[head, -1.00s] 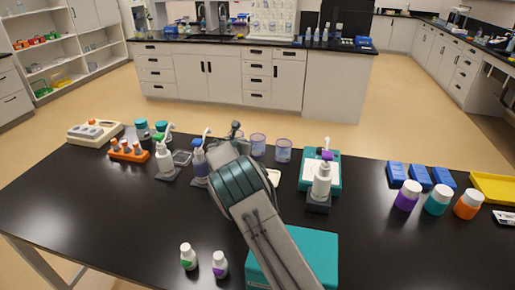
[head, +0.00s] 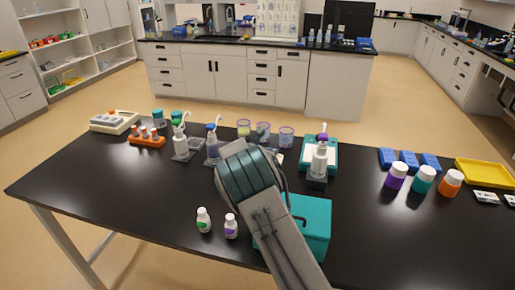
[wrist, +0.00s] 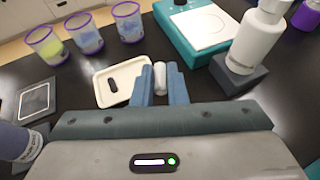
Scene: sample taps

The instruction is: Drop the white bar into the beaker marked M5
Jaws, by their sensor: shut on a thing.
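My gripper (wrist: 161,88) is shut on the white bar (wrist: 160,75), which stands upright between the blue fingers in the wrist view. It is at the right edge of a white tray (wrist: 100,71); whether the bar is clear of the tray cannot be told. Three purple-rimmed beakers stand beyond: one with yellow-green contents (wrist: 48,47), a middle one with bluish contents (wrist: 86,40) and a right one (wrist: 128,24). They also show in the head view (head: 243,127) (head: 263,131) (head: 286,138). Their marks are unreadable. My arm hides the gripper in the head view.
A dark bar (wrist: 111,86) lies in the tray. A teal stirrer with white plate (wrist: 199,27) and a white pump bottle (wrist: 256,38) on a dark block stand right. A framed square pad (wrist: 36,101) and a wash bottle (wrist: 14,140) are left.

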